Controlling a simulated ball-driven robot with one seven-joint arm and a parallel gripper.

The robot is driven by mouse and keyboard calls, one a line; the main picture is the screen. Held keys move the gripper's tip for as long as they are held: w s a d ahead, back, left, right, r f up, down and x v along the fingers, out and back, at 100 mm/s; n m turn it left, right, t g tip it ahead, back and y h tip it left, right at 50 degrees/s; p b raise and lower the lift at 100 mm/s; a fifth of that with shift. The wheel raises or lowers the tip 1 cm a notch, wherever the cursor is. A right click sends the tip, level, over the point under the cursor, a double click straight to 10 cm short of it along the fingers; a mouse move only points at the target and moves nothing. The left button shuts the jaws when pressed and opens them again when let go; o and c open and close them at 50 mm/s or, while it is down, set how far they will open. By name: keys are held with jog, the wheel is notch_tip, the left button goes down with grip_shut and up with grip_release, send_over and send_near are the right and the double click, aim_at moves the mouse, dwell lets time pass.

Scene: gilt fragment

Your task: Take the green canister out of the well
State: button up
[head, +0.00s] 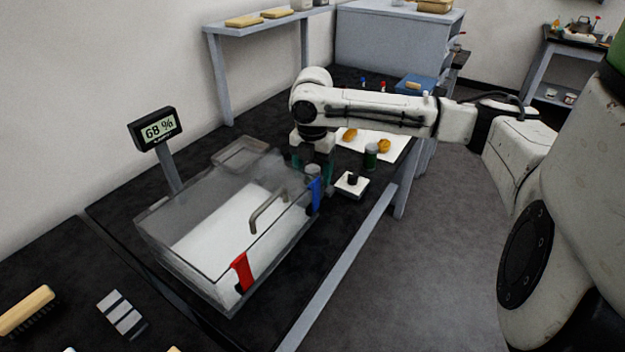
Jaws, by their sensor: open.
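A small dark green canister (371,156) with a pale top stands upright on the table, right of my gripper, at the near edge of a white sheet. I cannot make out a well around it. My gripper (313,173) points down at the far right end of a clear case (190,285), its fingers apart. A small grey round-topped thing shows between the fingers; I cannot tell whether they touch it. The case's end partly hides the fingertips. The case has a bent metal handle (268,208), a red tab (242,271) and a blue tab (315,194).
A white block with a dark knob (352,183) sits beside the case. Orange lumps (384,146) lie on the white sheet (399,146). A display reading 68 % (158,130) stands behind the case. A brush (26,310) lies front left. The table's right edge is close.

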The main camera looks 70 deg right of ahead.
jog(key=c, duration=1.2)
jog(key=shift+o, duration=0.2)
jog(key=shift+r, duration=0.1)
